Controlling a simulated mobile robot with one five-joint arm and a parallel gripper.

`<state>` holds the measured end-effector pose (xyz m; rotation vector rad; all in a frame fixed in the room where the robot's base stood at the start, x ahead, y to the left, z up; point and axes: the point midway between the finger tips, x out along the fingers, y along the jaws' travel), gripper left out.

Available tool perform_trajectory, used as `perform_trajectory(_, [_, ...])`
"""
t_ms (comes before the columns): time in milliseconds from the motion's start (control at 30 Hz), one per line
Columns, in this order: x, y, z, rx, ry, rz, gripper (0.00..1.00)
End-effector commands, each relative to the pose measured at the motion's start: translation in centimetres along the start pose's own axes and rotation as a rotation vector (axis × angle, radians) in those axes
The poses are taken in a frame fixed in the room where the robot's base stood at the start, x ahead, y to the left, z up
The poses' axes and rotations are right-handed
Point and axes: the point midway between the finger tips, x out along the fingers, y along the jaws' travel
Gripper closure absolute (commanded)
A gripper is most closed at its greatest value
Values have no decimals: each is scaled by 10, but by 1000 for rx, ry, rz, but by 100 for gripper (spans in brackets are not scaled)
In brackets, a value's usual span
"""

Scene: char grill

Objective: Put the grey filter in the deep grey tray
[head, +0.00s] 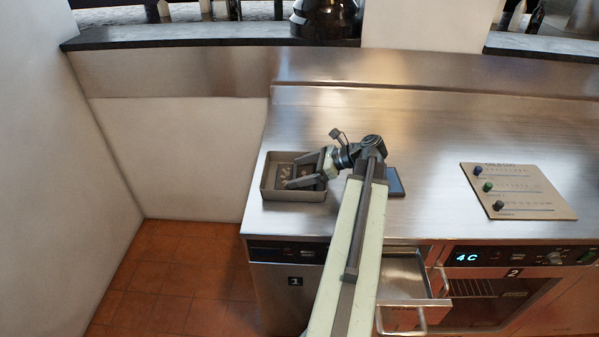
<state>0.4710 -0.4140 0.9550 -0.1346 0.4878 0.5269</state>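The deep grey tray (285,194) stands on the left end of the steel counter. A flat dark grey piece with light spots or holes (286,171) lies in the tray and looks like the grey filter. My gripper (304,171) reaches in from the right, over the right half of the tray, with its fingers spread apart. I see nothing clearly held between them. The fingers hide part of the flat piece and of the tray's inside; I cannot tell whether they touch it.
A dark blue flat object (395,182) lies right of my arm, partly hidden. A board with knobs (518,190) lies further right. Below the counter, a drawer (405,275) stands open. The counter's back middle is clear.

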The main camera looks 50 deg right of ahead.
Motion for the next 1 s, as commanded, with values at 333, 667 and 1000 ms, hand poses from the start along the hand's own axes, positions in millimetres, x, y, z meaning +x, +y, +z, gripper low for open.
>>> perform_trajectory(333, [-38,-1,8,2,0,-4,10])
perform_trajectory(667, [-111,-1,6,2,0,-3,10])
perform_trajectory(1000, [-122,0,2,0,0,-1,10])
